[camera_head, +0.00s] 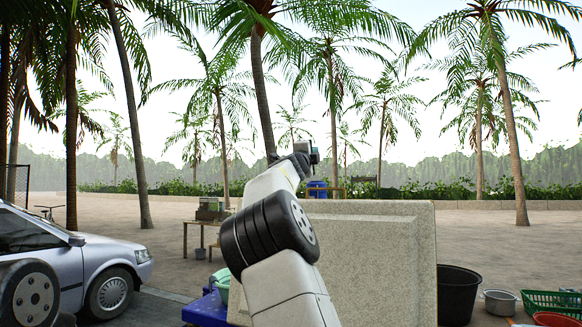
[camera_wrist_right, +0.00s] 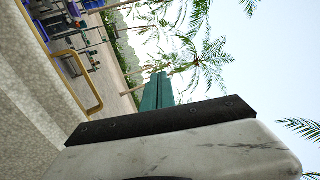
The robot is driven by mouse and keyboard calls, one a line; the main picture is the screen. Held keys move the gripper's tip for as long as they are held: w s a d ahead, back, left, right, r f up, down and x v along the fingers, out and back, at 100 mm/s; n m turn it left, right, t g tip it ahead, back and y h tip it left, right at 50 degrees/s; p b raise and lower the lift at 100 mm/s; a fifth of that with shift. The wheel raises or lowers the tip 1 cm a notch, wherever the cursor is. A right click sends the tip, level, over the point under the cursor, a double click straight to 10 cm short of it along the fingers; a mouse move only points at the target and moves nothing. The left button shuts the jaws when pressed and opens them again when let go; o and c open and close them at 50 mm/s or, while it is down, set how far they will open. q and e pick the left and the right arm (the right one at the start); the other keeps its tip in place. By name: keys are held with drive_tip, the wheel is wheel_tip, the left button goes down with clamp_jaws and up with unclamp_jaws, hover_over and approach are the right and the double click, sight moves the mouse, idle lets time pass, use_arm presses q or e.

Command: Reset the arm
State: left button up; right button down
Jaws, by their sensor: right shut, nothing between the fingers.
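My right arm rises from the bottom middle of the head view, in front of a large pale speckled stone slab (camera_head: 385,265). My right gripper (camera_head: 313,150) is small at the far end of the arm, above the slab's top edge. In the right wrist view its green fingers (camera_wrist_right: 158,78) are together and empty, with trees and sky beyond them. A black joint of my left arm shows at the lower left of the head view, but the left gripper is out of view.
A silver car (camera_head: 70,258) stands at the left. A wooden table (camera_head: 205,230) with boxes is behind it. At the lower right are a black bucket (camera_head: 458,290), a metal pot (camera_head: 499,302), a green basket (camera_head: 550,303) and a red basin (camera_head: 556,320). Open sandy ground and palms lie behind.

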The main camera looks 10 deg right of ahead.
drive_tip(key=s+d+f+m+g+y, duration=0.1)
drive_tip(key=s+d+f+m+g, duration=0.25)
drive_tip(key=d+f+m, duration=0.45)
drive_tip(key=s+d+f+m+g, duration=0.3)
drive_tip(key=s+d+f+m, duration=0.2)
drive_tip(key=d+f+m, duration=0.35)
drive_tip(key=s+a+f+m+g+y, duration=0.15)
drive_tip(key=s+f+m+y, duration=0.25)
drive_tip(key=s+f+m, duration=0.4)
drive_tip(key=s+a+f+m+g+y, duration=0.1)
drive_tip(key=s+a+f+m+y, duration=0.2)
drive_tip(key=s+a+f+m, duration=0.3)
drive_tip(key=s+a+f+m+g+y, duration=0.1)
drive_tip(key=s+a+f+m+y, duration=0.2)
drive_tip(key=s+a, duration=1)
drive_tip(key=s+a+f+m+g+y, duration=0.1)
drive_tip(key=s+a+f+m+y, duration=0.2)
drive_tip(key=s+a+f+m, duration=0.6)
drive_tip(key=s+a+m, duration=0.1)
drive_tip(key=s+m, duration=0.2)
drive_tip(key=m, duration=0.1)
drive_tip(key=shift+s+a+g, duration=0.25)
drive_tip(key=shift+s+g, duration=0.05)
drive_tip(key=shift+g, duration=0.1)
